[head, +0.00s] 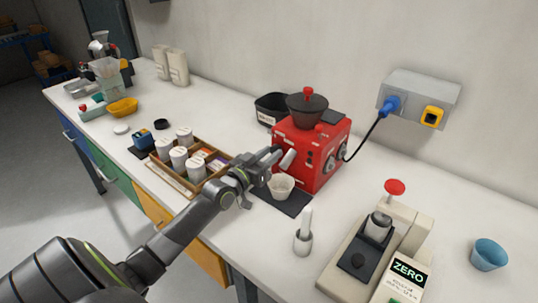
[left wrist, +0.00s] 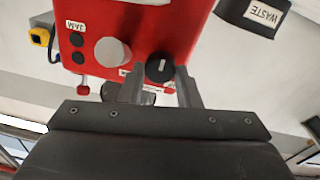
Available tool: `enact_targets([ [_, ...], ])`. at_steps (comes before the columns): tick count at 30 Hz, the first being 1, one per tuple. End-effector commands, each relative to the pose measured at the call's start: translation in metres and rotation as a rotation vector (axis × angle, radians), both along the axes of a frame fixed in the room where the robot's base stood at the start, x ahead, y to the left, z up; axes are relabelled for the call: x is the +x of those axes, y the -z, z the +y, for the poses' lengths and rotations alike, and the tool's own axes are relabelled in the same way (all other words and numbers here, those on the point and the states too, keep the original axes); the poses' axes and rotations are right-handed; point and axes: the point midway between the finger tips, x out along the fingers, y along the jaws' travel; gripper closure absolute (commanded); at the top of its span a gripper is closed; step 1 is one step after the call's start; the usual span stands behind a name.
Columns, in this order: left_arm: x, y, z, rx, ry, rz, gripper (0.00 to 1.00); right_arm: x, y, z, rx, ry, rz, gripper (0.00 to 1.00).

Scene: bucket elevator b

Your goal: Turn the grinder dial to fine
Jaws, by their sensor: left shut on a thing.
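The red grinder (head: 312,150) stands against the wall with a dark hopper on top. My left gripper (head: 277,157) is at the left part of its front face. In the left wrist view, the round black dial (left wrist: 159,68) with a white pointer mark sits between the fingertips of my left gripper (left wrist: 160,80), which is shut on it. In the head view the gripper hides the dial. I cannot read the setting marks around it. A pale round knob (left wrist: 112,50) is beside the dial. My right gripper is not in view.
A white cup (head: 281,187) stands on a dark mat below the gripper. A wooden tray (head: 217,159) of canisters lies left. A black waste bin (head: 271,107) is behind. A white-handled tool (head: 303,240) and a scale (head: 345,270) stand in front. A power cord runs to the wall box (head: 418,92).

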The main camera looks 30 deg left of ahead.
Motion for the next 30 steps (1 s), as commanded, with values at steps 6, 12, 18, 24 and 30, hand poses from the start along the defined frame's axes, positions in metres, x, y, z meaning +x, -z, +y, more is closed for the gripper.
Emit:
enact_targets([
  [6, 0.0, 0.001, 0.0, -0.002, 0.0, 0.001, 0.61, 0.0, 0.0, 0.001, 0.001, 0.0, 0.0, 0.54],
  [12, -0.002, 0.0, 0.0, 0.0, -0.001, 0.001, 0.61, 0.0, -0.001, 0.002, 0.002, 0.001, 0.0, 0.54],
  [18, -0.024, 0.001, 0.003, 0.002, -0.001, 0.003, 0.61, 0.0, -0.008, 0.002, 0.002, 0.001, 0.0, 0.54],
  [24, -0.062, 0.003, 0.007, 0.002, 0.0, 0.006, 0.61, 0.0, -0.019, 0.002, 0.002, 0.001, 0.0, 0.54],
  [30, -0.101, 0.005, 0.012, 0.002, 0.0, 0.005, 0.61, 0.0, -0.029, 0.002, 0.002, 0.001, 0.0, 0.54],
])
